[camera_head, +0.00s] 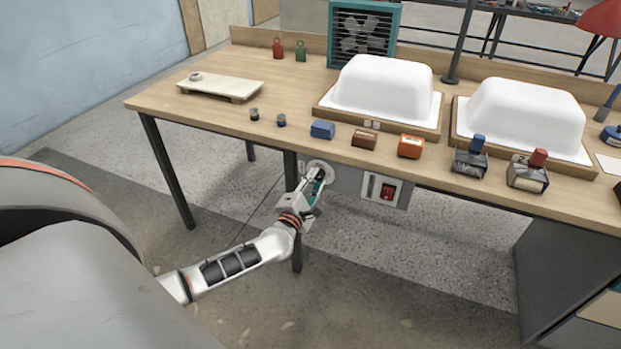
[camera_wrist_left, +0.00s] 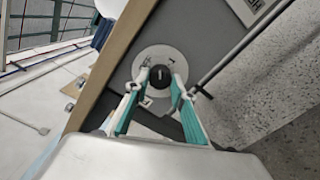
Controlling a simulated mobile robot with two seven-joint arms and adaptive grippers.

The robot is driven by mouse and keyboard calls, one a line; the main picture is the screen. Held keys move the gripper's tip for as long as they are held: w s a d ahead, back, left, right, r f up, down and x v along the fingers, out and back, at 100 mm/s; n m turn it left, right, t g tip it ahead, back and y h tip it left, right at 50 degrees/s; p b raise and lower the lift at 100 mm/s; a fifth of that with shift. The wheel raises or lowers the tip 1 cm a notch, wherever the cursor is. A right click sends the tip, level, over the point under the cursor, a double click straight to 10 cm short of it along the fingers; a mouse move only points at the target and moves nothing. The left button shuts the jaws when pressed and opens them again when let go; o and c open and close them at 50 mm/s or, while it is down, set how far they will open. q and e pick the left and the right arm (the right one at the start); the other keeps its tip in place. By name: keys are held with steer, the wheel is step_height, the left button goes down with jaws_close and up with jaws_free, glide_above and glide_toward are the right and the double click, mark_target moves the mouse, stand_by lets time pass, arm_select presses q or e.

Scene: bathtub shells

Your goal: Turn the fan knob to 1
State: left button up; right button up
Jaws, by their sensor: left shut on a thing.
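The fan knob (camera_wrist_left: 160,72) is black with a short white mark and sits at the middle of a round pale dial plate (camera_wrist_left: 158,52). The mark points roughly up in the left wrist view; the dial's figures are too small to read. My left gripper (camera_wrist_left: 160,82) is shut on the knob, one fingertip on each side. In the head view my left gripper (camera_head: 318,178) is at the dial plate (camera_head: 322,165) under the table's front edge, and the knob is hidden. The teal-framed fan (camera_head: 362,35) stands at the table's back. My right gripper is out of view.
The wooden table (camera_head: 215,118) carries two white tub shells (camera_head: 380,85) (camera_head: 525,108) and several small blocks along its front edge. A red switch (camera_head: 387,191) on a pale plate is right of the dial. A table leg (camera_head: 292,172) stands close behind my left gripper.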

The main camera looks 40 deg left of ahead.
arm_select(q)
steer(key=shift+r+m+p, duration=0.3)
steer(key=shift+r+m, duration=0.1)
steer(key=shift+m, duration=0.2)
steer(key=m+p, duration=0.2)
steer(key=m, duration=0.1)
steer(key=shift+f, duration=0.15)
steer(key=m+p, duration=0.1)
steer(key=m, duration=0.1)
steer(key=shift+f+m+p, duration=0.1)
steer(key=shift+m+p, duration=0.2)
steer(key=shift+m, duration=0.4)
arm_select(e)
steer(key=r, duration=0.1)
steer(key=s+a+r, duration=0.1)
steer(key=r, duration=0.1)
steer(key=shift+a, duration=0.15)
arm_select(q)
steer(key=shift+f, duration=0.1)
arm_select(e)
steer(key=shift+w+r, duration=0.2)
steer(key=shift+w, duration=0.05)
arm_select(q)
steer(key=o, duration=1.1)
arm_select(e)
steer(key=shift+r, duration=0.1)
